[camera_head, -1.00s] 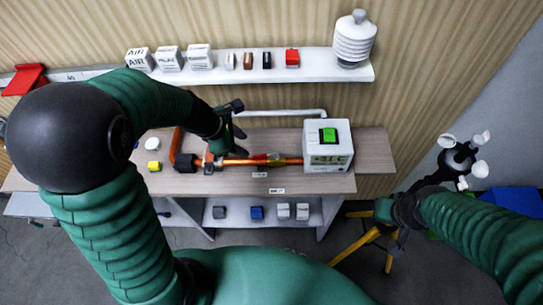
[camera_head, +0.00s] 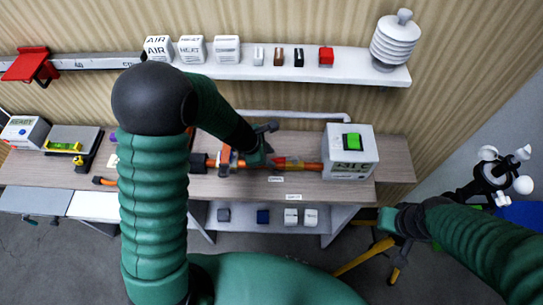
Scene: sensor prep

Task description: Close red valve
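An orange pipe (camera_head: 312,166) runs along the wooden bench to a white box with a green button (camera_head: 351,142). A red and yellow part (camera_head: 283,162) sits on the pipe just right of my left gripper. An orange-red upright piece (camera_head: 225,158) stands on the pipe just left of that gripper; I cannot tell which of the two is the red valve. My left gripper (camera_head: 262,146) is low over the pipe between them, partly hidden by its own wrist. Its finger opening and any contact are unclear. My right gripper (camera_head: 392,220) is at the lower right, away from the pipe.
A yellow-legged stand (camera_head: 365,255) is below my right gripper. My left arm hides part of the bench.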

